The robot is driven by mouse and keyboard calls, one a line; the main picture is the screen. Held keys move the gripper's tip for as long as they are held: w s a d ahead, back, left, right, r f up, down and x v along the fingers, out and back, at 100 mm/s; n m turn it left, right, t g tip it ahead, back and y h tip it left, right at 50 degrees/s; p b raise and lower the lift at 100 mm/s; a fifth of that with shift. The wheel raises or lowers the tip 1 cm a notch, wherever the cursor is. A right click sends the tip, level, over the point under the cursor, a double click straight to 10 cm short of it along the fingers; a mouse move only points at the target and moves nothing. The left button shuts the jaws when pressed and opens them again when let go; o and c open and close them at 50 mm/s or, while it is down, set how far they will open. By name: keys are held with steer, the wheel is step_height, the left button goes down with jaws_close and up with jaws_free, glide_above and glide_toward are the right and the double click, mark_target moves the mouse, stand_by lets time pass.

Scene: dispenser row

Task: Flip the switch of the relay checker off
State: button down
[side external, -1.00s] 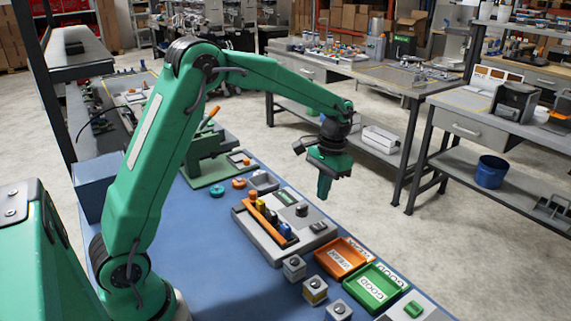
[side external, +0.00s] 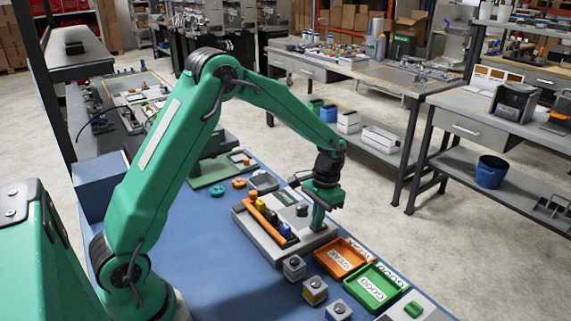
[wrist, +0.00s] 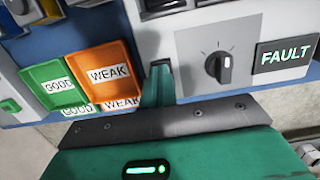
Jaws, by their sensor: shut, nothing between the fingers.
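The relay checker (side external: 268,238) is a grey box on the blue bench, with a dial knob, a small display and a row of coloured parts along an orange strip. In the wrist view its knob (wrist: 218,66) and a lit display (wrist: 285,54) reading FAULT are clear. My gripper (side external: 318,229) is shut and empty, pointing down at the checker's right end, beside the knob. In the wrist view my green fingertips (wrist: 160,70) cover the spot where the switch sits, so its position is hidden. I cannot tell whether they touch it.
An orange WEAK tray (side external: 341,257) and a green GOOD tray (side external: 373,287) lie just right of the checker. Small grey blocks (side external: 294,267) stand in front of it. A green button box (side external: 412,309) is at the bench's near right. Bare blue bench is free at the left.

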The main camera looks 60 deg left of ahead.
mark_target(325, 226)
steer(key=shift+s+f, duration=0.35)
steer(key=shift+f, duration=0.2)
steer(key=shift+w, duration=0.1)
steer(key=shift+w+r, duration=0.15)
steer(key=shift+w, duration=0.65)
steer(key=shift+r, duration=0.15)
step_height(325, 226, up, 14)
steer(key=w, duration=0.1)
steer(key=shift+w, duration=0.4)
